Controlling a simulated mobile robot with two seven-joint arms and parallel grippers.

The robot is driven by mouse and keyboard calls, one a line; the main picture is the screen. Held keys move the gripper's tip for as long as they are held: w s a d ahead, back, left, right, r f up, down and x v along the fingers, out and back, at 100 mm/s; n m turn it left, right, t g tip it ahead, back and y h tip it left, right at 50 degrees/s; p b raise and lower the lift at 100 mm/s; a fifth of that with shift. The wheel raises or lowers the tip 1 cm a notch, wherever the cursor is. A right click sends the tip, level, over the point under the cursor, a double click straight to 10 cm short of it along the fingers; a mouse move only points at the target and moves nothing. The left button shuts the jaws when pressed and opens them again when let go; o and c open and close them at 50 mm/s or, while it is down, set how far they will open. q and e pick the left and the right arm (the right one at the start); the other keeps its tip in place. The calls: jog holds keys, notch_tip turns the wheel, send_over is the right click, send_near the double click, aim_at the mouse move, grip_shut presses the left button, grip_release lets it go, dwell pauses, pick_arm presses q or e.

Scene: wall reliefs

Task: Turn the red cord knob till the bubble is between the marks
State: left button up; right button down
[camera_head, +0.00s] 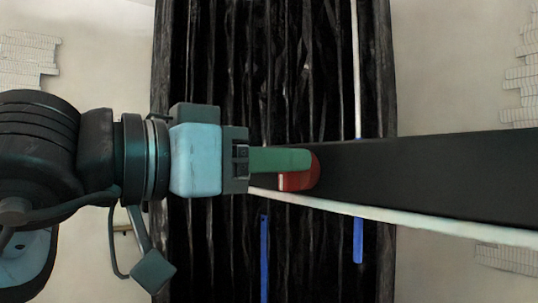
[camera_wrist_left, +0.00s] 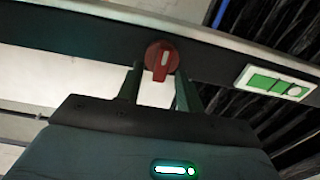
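The red knob (camera_wrist_left: 161,57) with a white line sits on the dark bar in the left wrist view. Its line stands nearly upright, leaning slightly right. In the head view the knob (camera_head: 302,180) is partly hidden by a green finger of my left gripper (camera_head: 282,160). In the left wrist view my left gripper (camera_wrist_left: 158,75) is open, with its fingertips either side of the knob's lower part; firm contact does not show. The green level vial (camera_wrist_left: 276,84) is right of the knob. Its pale bubble (camera_wrist_left: 295,91) is near the right end, right of the dark marks. My right gripper is out of view.
The dark bar (camera_head: 430,178) with a pale edge runs to the right across a dark, ribbed wall panel (camera_head: 330,90). Blue strips (camera_head: 358,240) hang below it. Pale wall with brick relief (camera_head: 25,60) lies either side.

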pick_arm(q)
jog(key=shift+c, duration=0.2)
jog(key=c, duration=0.7)
grip_shut()
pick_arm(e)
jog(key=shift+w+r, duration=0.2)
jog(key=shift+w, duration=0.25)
pick_arm(q)
jog(key=shift+n, duration=0.3)
jog(key=n+p, duration=0.1)
jog(key=n, duration=1.1)
jog(key=f+n+p, duration=0.1)
jog(key=n, duration=0.6)
jog(key=shift+w+a+p, duration=0.35)
jog(key=shift+w, duration=0.05)
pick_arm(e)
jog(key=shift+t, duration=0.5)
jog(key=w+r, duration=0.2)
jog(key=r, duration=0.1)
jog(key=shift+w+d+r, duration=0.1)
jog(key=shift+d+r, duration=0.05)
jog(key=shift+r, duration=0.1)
pick_arm(q)
jog(key=shift+f, duration=0.1)
